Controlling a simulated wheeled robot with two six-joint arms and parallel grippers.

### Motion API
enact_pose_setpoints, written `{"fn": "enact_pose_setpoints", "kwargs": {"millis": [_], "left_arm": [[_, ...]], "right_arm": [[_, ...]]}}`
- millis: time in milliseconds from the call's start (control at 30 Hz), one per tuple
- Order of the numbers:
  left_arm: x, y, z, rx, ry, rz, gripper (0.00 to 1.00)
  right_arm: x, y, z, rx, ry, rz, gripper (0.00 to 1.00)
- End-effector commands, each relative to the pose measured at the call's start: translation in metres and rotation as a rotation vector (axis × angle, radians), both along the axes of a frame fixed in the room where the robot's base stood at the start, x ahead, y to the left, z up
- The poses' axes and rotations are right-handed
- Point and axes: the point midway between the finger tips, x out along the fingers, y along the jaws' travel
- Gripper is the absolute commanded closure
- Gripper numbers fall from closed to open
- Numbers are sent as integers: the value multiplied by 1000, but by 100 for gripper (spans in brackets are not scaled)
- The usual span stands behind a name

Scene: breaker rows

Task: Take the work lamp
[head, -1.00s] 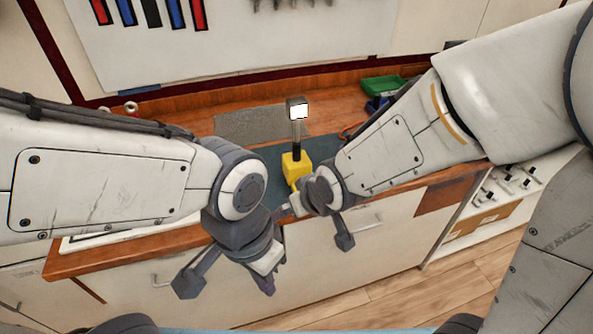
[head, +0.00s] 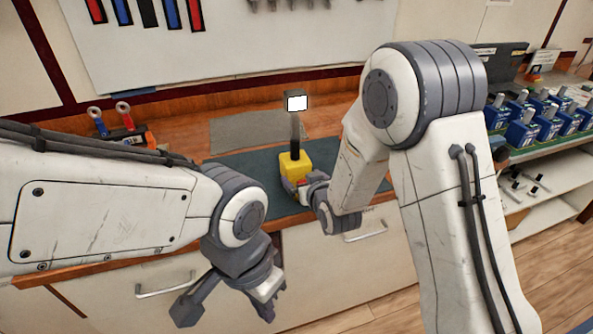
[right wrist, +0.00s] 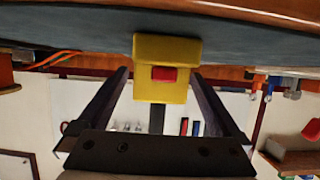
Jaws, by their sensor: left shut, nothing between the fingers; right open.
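The work lamp has a yellow base (head: 295,165), a dark stem and a lit square head (head: 296,101). It stands upright on the dark mat (head: 262,165) on the workbench. My right gripper (head: 292,187) is open, low at the lamp's near side. In the right wrist view, which is upside down, the yellow base (right wrist: 165,50) with a red patch appears between the two open fingers (right wrist: 160,75). I cannot tell whether they touch it. My left gripper (head: 268,305) is shut and empty, in front of the bench, below and left of the lamp.
A grey textured pad (head: 258,131) lies behind the mat. Red-ringed tools (head: 123,112) stand at the bench's back left. Several blue breakers (head: 523,128) stand in rows on the right. Cabinet doors with handles (head: 165,285) form the bench front.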

Motion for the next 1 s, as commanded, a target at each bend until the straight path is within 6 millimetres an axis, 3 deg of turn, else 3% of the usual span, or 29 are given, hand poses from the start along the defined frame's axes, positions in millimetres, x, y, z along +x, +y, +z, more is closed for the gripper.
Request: {"fn": "enact_pose_setpoints", "kwargs": {"millis": [333, 633, 900, 1000], "left_arm": [[0, 0, 11, 0, 0, 0, 100], [0, 0, 11, 0, 0, 0, 100], [0, 0, 11, 0, 0, 0, 100], [0, 0, 11, 0, 0, 0, 100]], "right_arm": [[38, 15, -20, -1, 2, 0, 0], [42, 16, -22, -1, 2, 0, 0], [42, 16, -22, 0, 1, 0, 100], [43, 16, -20, 1, -4, 0, 100]]}}
